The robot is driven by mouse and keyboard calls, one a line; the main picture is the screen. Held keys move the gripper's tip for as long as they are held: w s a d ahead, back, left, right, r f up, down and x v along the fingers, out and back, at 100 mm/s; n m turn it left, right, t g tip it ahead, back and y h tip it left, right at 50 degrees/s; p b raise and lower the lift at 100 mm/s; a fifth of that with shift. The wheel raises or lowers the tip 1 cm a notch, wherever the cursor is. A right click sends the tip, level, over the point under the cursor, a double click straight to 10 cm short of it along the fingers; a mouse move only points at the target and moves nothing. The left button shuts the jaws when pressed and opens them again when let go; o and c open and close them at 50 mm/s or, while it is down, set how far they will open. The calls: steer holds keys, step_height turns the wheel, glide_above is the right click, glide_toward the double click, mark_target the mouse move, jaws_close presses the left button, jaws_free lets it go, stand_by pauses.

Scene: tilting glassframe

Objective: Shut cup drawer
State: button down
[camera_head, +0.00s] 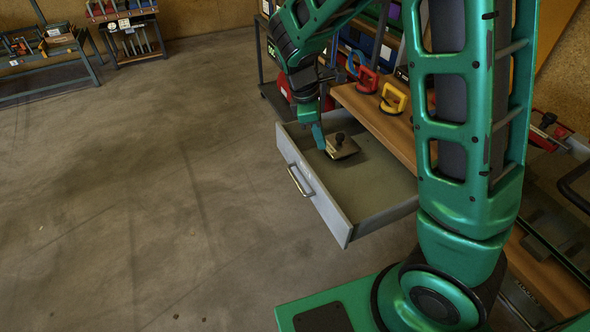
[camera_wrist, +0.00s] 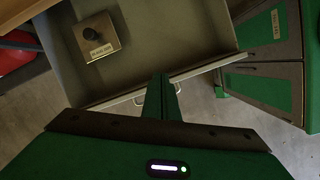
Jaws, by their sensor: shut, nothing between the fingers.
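The grey drawer (camera_head: 345,238) is pulled well out from under the wooden bench top. Its front panel carries a metal handle (camera_head: 300,180). Inside lies a square brass-coloured block with a black knob (camera_head: 342,147); it also shows in the wrist view (camera_wrist: 97,38). My gripper (camera_head: 319,146) is shut and empty, its fingers pointing down at the drawer's far end in the head view. I cannot tell whether the fingers touch the drawer.
The wooden bench top (camera_head: 375,121) holds a red suction lifter (camera_head: 364,77) and a yellow one (camera_head: 394,98). My arm covers much of the bench. Open concrete floor (camera_head: 150,190) lies left of the drawer. A tool bench (camera_head: 45,50) stands at the far left.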

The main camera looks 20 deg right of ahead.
steer(key=w+a+f+n+h, duration=0.1)
steer(key=w+a+f+n, duration=0.4)
steer(key=a, duration=0.4)
glide_toward(296, 169)
steer(key=s+d+f, duration=0.2)
steer(key=s+f, duration=0.2)
steer(key=s, duration=0.1)
steer(key=shift+s+r+n+t, duration=0.2)
steer(key=shift+s+n+t, duration=0.05)
steer(key=shift+n+t, duration=0.15)
